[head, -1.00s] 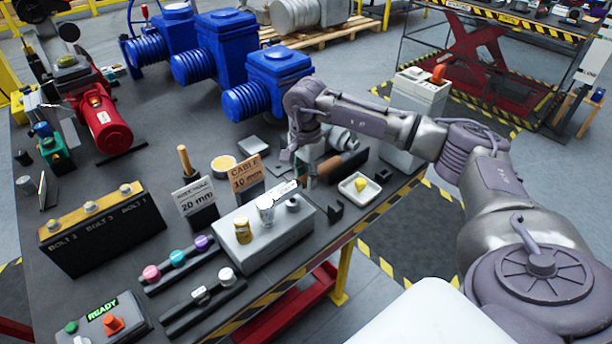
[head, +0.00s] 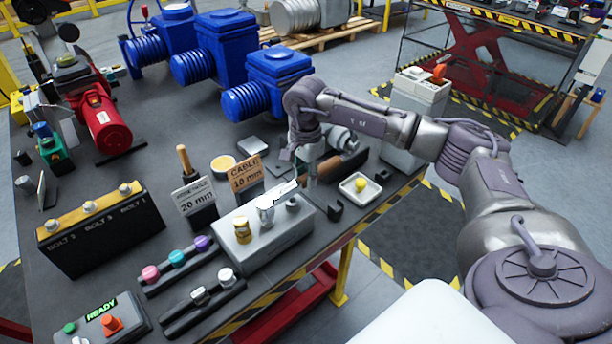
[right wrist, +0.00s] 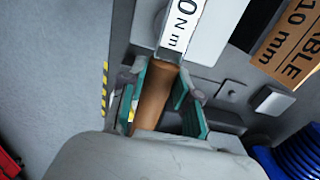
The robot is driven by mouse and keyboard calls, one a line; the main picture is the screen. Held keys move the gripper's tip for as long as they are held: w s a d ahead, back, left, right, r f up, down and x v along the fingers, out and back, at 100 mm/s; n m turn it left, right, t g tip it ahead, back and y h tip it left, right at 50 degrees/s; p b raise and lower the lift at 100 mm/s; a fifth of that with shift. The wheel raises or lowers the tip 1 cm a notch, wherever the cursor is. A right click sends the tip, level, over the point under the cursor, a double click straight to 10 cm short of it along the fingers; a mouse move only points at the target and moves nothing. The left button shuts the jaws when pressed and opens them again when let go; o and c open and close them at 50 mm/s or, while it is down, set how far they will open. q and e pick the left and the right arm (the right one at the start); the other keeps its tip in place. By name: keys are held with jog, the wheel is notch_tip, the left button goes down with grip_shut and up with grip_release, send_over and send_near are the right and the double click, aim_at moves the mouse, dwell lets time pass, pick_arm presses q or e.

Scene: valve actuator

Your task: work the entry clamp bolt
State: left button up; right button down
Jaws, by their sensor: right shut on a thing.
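My right gripper (head: 318,172) is over the right part of the bench in the head view. In the right wrist view its green-padded fingers (right wrist: 162,88) are shut on a brown handle (right wrist: 152,104), one finger on each side. A white label ending in "0 N m" (right wrist: 184,24) is beyond the handle and hides part of what lies there. A black block (head: 102,228) at the left bears silver bolts on a yellow top, marked Bolt 1 to 3. I cannot tell which bolt is the entry clamp bolt. My left gripper is not in view.
A grey box (head: 270,246) with small fittings stands before the gripper. A white tray (head: 345,189) holds a yellow piece. Cards reading 20 mm (head: 194,197) and cable 10 mm (head: 247,173) stand nearby. Blue actuators (head: 268,85) stand behind. The bench's striped edge is close on the right.

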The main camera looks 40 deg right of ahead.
jog(key=shift+f+b, duration=0.8)
jog(key=shift+f, duration=0.2)
jog(key=shift+s, duration=0.1)
dwell(0.3)
jog(key=shift+s+m, duration=1)
jog(key=shift+m, duration=0.1)
jog(key=shift+s+a+m+p, duration=0.1)
jog(key=shift+s+m+p, duration=0.2)
jog(key=shift+s+m, duration=0.3)
jog(key=shift+s+a+m, duration=0.15)
jog(key=shift+s+m, duration=0.35)
jog(key=shift+s, duration=0.1)
jog(key=shift+s+a+m, duration=0.2)
jog(key=shift+s+m, duration=0.3)
jog(key=shift+s+a+m, duration=0.2)
jog(key=shift+s+m, duration=0.25)
jog(key=shift+m, duration=0.05)
